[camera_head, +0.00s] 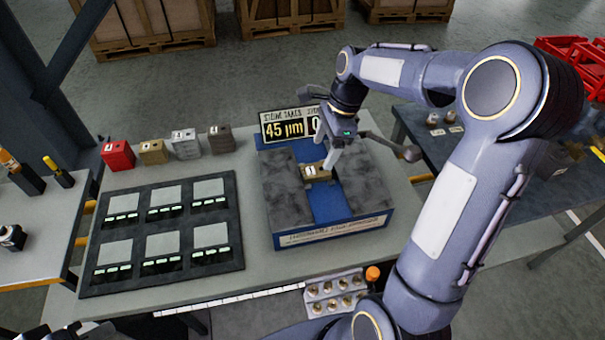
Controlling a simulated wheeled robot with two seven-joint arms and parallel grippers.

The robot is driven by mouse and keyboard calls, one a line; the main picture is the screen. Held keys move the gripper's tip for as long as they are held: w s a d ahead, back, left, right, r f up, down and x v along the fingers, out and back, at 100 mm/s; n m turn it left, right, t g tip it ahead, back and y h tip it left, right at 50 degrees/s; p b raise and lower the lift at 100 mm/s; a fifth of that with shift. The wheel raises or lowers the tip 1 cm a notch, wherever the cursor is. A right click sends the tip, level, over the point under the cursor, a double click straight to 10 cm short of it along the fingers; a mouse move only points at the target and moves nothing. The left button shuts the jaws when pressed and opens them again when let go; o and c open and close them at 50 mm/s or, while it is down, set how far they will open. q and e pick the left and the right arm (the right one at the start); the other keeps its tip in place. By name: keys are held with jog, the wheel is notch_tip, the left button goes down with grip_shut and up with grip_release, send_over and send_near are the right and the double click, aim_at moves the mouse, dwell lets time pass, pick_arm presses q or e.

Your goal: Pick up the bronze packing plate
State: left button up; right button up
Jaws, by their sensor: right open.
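A small bronze plate with a white label (311,173) lies in the blue channel of the measuring fixture (332,232), between its dark grey blocks. My right gripper (328,162) reaches down over this plate from above and is open, with its fingers close to the plate's right part. I cannot tell whether they touch it. A second bronze-coloured block (152,152) stands in the row at the back left of the table, well away from the gripper.
A red block (117,156), a pale grey block (186,143) and a brownish block (221,139) stand in the same row. A display reading 45 µm (286,129) stands behind the fixture. A dark panel with several pads (163,232) lies left. A side bench (520,197) is at right.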

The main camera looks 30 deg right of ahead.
aim_at(315, 170)
jog(key=p+x, duration=0.1)
jog(key=x, duration=0.5)
jog(key=shift+f, duration=0.2)
jog(key=shift+s, duration=0.1)
jog(key=shift+c, duration=0.3)
jog(key=c, duration=1.4)
jog(key=shift+r, duration=0.1)
jog(key=shift+c, duration=0.2)
jog(key=shift+r, duration=0.55)
jog(key=s+a+r+b, duration=0.2)
jog(key=s+a+r, duration=0.1)
jog(key=s+r, duration=0.8)
jog(key=s, duration=0.2)
jog(key=shift+s+a+r+b, duration=0.2)
jog(key=shift+s+r+b, duration=0.1)
jog(key=shift+r, duration=0.1)
